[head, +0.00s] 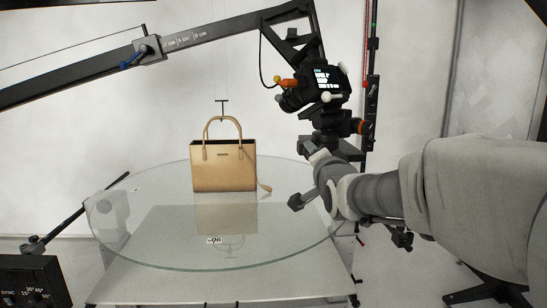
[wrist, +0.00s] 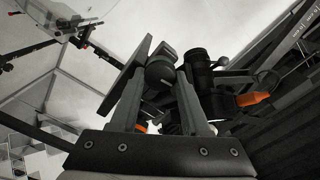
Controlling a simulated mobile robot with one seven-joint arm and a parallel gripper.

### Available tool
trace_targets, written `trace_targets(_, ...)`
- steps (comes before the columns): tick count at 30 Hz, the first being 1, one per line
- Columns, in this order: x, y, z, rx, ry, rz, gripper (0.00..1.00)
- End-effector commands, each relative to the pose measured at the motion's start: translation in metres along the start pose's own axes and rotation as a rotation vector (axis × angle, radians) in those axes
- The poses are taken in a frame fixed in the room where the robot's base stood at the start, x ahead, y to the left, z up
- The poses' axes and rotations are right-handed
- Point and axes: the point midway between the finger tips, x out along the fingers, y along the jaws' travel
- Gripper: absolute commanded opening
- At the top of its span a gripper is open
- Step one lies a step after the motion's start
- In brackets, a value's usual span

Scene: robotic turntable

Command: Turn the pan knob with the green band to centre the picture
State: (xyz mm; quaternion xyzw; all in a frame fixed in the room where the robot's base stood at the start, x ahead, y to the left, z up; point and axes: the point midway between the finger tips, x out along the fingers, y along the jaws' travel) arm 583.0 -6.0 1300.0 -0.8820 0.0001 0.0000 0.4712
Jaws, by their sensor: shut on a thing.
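The camera (head: 326,84) sits on its tripod head (head: 332,124) right of the turntable, its small lit screen too small to read. My gripper (head: 318,156) reaches in below the tripod head, its fingers partly hidden in the head view. In the wrist view, the two grey fingers of my gripper (wrist: 160,84) close on a dark rounded knob (wrist: 160,70). No green band shows on it, so I cannot confirm that it is the pan knob. An orange-tipped part (wrist: 252,98) stands to the right of the fingers.
A tan handbag (head: 224,170) stands on the round glass turntable (head: 150,235). A dark boom (head: 90,75) crosses the upper left. A control box (head: 30,282) is at the lower left. A vertical column (head: 371,80) with a red scale rises behind the camera.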

Motion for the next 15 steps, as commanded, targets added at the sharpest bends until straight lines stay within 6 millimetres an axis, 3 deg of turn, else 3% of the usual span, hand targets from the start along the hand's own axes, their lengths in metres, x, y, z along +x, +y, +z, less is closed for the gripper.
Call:
trace_targets(9, 0.0001, 0.0000, -0.0002, 0.000, 0.000, 0.001, 0.00)
trace_targets(10, 0.0001, 0.0000, -0.0002, 0.000, 0.000, 0.000, 0.52)
trace_targets(14, 0.0001, 0.0000, -0.0001, 0.000, 0.000, 0.000, 0.75)
trace_targets(15, 0.0001, 0.0000, -0.0001, 0.000, 0.000, 0.000, 0.76)
